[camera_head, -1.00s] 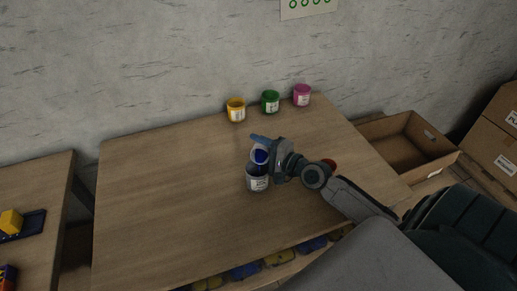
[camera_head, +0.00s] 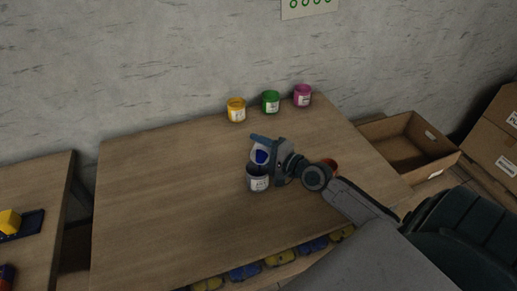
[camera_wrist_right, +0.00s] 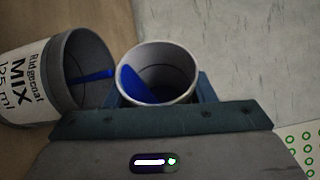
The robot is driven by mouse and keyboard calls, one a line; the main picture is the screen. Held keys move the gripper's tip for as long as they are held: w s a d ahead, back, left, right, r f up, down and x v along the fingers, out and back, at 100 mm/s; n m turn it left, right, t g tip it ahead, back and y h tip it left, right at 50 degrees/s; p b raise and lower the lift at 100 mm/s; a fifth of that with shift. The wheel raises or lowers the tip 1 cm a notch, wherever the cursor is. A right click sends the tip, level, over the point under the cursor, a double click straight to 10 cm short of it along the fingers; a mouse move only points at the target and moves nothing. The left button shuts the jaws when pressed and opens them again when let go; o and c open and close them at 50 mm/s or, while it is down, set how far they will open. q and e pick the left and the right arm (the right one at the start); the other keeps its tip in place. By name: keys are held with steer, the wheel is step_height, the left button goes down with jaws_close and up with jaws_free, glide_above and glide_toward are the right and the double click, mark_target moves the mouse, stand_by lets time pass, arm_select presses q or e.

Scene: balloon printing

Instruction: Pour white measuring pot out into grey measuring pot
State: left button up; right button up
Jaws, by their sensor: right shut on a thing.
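My right gripper (camera_head: 262,141) is shut on the white measuring pot (camera_head: 259,147), which is tipped above the grey measuring pot. The white pot also shows in the right wrist view (camera_wrist_right: 186,60), with blue paint lying along one side inside it. The grey measuring pot (camera_head: 259,184) stands upright on the table, just below the white pot. In the right wrist view the grey pot (camera_wrist_right: 22,92) has a white "MIX 125 ml" label. A blue streak shows in its mouth; I cannot tell whether it is falling or lying on the wall. My left gripper is out of view.
Yellow (camera_head: 236,111), green (camera_head: 271,103) and pink (camera_head: 302,96) paint pots stand along the table's back edge. A red-orange thing (camera_head: 331,164) is partly behind my right arm. An open cardboard box (camera_head: 437,170) is at right. The table's left half (camera_head: 160,200) is clear.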

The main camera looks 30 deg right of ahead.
steer(key=shift+s+f+n+b, duration=0.1)
steer(key=shift+f+n+b, duration=0.15)
steer(key=shift+b, duration=0.25)
stand_by(0.6)
steer(key=shift+a+r+n+t, duration=0.1)
steer(key=shift+r+n+t, duration=0.2)
steer(key=shift+r+n, duration=0.1)
stand_by(0.7)
steer(key=shift+r+n+b, duration=0.15)
steer(key=shift+n+b, duration=0.1)
steer(key=shift+b, duration=0.3)
steer(key=shift+s+a+r+n+t+y+b, duration=0.2)
steer(key=shift+a+r+n+t+b, duration=0.1)
steer(key=shift+n+b, duration=0.6)
steer(key=shift+s+a+r+n+t+y+b, duration=0.1)
steer(key=shift+s+a+r+n+t+b, duration=0.15)
steer(key=shift+n+b, duration=0.65)
stand_by(3.4)
